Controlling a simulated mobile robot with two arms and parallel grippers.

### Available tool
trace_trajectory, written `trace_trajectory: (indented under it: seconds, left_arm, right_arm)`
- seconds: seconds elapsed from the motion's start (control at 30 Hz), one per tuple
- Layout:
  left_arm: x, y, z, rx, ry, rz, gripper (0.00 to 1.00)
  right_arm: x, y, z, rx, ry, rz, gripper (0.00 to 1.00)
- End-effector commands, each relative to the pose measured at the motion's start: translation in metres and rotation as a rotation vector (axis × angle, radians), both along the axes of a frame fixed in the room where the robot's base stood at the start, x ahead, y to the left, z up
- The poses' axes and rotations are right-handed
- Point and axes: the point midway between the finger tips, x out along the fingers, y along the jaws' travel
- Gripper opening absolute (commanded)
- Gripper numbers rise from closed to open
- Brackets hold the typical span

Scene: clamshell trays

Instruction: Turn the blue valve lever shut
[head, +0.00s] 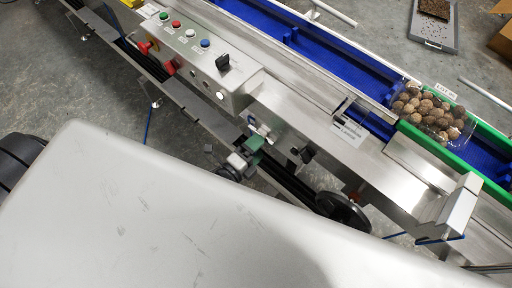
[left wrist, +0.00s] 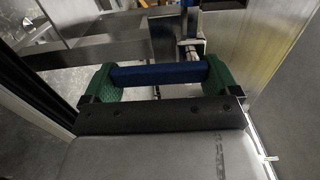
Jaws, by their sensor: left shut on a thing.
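In the left wrist view, the blue valve lever (left wrist: 158,73) is a dark blue bar lying across the picture between the two green fingers of my left gripper (left wrist: 158,84). The fingers are shut on it, one at each end. In the head view, my left gripper (head: 247,152) shows small, with green and pale parts, at the near side of the machine below the control box. The lever is hard to make out there. My right gripper is not in view.
The control box (head: 205,65) with coloured buttons stands above my gripper. A black handwheel (head: 343,210) is to its right. A clear tray of brown round items (head: 433,113) sits on the blue conveyor (head: 310,47). Bare floor shows at the left.

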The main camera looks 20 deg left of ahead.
Motion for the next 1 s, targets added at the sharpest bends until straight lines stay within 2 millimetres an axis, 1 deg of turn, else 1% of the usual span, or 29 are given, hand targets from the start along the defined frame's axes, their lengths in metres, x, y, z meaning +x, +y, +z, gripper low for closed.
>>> trace_trajectory:
  seconds: [0.03, 0.07, 0.1, 0.33, 0.47, 0.57, 0.8, 0.9, 1.0]
  left_arm:
    - [-0.001, 0.000, -0.002, 0.007, 0.003, -0.001, 0.47]
    - [-0.001, 0.000, -0.002, 0.007, 0.003, -0.001, 0.93]
    - [-0.001, 0.000, -0.002, 0.006, 0.003, -0.001, 0.99]
    - [-0.001, 0.000, -0.001, 0.004, 0.002, -0.001, 1.00]
    - [-0.010, 0.004, -0.001, 0.003, 0.003, 0.000, 1.00]
    - [-0.025, 0.009, -0.001, 0.004, 0.005, 0.000, 1.00]
    - [-0.072, 0.026, -0.002, 0.004, 0.005, 0.000, 1.00]
    - [-0.087, 0.031, -0.002, 0.004, 0.006, 0.000, 1.00]
    - [-0.097, 0.035, -0.002, 0.005, 0.004, 0.000, 1.00]
  right_arm:
    - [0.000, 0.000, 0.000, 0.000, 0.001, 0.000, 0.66]
    - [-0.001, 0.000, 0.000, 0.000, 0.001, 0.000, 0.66]
    - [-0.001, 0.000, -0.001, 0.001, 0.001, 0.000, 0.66]
    - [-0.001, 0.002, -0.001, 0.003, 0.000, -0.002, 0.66]
    - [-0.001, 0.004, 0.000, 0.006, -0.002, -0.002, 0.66]
    - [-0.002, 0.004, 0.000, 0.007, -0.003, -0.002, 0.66]
    - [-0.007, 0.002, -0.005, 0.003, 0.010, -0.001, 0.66]
    - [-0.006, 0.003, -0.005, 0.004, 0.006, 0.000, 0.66]
    - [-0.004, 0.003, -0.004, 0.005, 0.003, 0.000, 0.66]
